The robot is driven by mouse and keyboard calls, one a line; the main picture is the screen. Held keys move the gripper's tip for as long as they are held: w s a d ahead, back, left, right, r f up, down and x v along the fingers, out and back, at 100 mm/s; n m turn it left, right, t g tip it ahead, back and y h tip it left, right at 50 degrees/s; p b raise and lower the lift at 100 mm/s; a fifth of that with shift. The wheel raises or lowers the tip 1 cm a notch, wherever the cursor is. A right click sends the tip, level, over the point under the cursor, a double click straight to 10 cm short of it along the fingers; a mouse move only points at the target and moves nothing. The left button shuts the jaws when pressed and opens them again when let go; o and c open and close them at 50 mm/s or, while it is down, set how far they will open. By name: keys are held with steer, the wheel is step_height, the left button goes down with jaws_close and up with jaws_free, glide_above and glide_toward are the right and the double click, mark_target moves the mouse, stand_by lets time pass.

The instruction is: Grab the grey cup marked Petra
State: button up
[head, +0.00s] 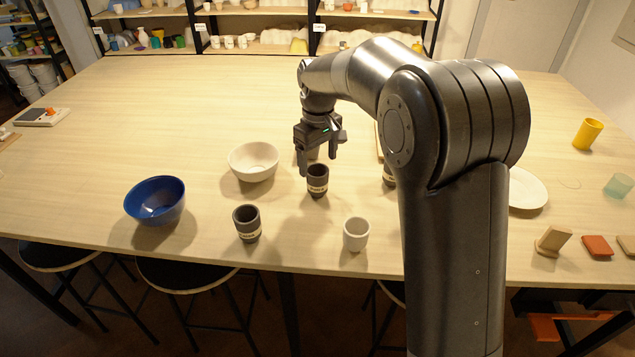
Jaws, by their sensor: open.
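Dark grey cups with pale label bands stand on the wooden table. One grey cup (317,183) is right by my gripper (318,165). Another grey cup (247,226) stands nearer the front edge, left of the first. A third dark cup (389,177) is mostly hidden behind my arm. The lettering on the bands is too small to read, so I cannot tell which cup is marked Petra. My gripper is open and points down, its fingers at about the rim of the middle cup in the picture. I cannot tell whether they touch it.
A white cup (356,234) stands near the front edge of the table (200,100). A cream bowl (253,161) and a blue bowl (155,201) are to the left. A white plate (526,189) and yellow cup (587,133) are right. The table's far left is mostly clear.

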mark_target(317, 171)
steer(key=f, duration=0.4)
steer(key=shift+w+a+f, duration=0.1)
steer(key=shift+w+f, duration=0.1)
steer(key=shift+f, duration=0.15)
steer(key=c, duration=1.1)
steer(key=shift+r, duration=0.15)
